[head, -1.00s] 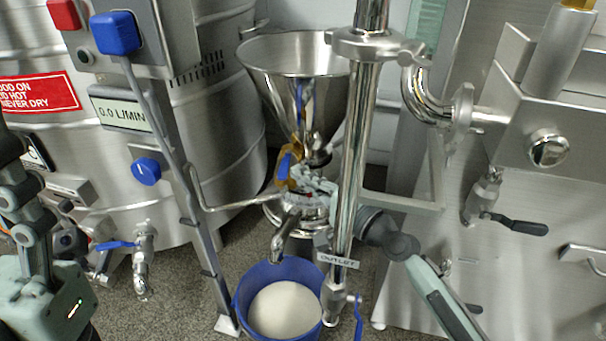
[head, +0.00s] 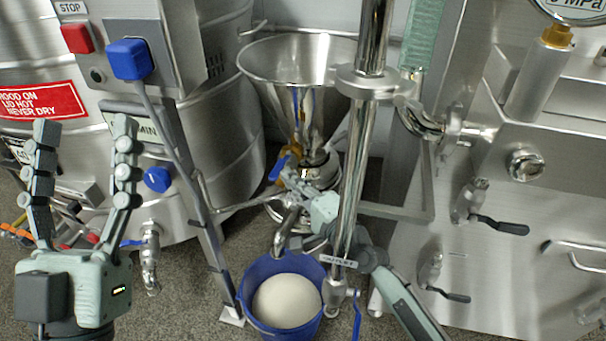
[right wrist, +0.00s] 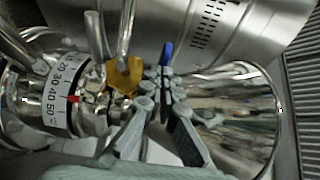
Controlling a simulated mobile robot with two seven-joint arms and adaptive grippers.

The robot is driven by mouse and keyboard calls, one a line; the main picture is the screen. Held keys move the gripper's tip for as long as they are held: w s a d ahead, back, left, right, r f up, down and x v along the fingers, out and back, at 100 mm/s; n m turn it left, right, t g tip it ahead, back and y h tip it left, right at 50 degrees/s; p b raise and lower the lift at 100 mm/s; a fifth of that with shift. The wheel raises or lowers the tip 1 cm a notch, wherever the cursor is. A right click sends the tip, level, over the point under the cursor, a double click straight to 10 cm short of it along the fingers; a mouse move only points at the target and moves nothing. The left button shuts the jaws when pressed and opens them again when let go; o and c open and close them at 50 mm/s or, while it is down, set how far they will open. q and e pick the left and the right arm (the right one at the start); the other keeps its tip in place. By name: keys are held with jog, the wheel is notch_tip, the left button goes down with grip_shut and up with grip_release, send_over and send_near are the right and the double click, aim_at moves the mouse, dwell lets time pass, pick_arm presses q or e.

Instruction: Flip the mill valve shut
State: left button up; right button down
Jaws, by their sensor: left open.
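The mill valve shows an orange-yellow body (right wrist: 122,76) and a blue handle (right wrist: 167,52) in the right wrist view. In the head view the blue handle (head: 279,167) sits below the steel hopper (head: 302,100). My right gripper (head: 290,177) reaches in from the right, behind the steel post, with its fingertips at the valve. In the right wrist view its fingertips (right wrist: 158,80) are close together around the base of the blue handle; I cannot tell whether they grip it. My left gripper (head: 84,125) is raised, open and empty, at the far left.
A blue bucket (head: 247,300) with white contents stands on the floor below the mill spout. A steel post (head: 356,170) stands just right of the mill. The control box (head: 190,50) and tank are at left, a steel machine (head: 540,230) at right.

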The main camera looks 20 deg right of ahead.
notch_tip(320, 180, up, 10)
dwell(0.6)
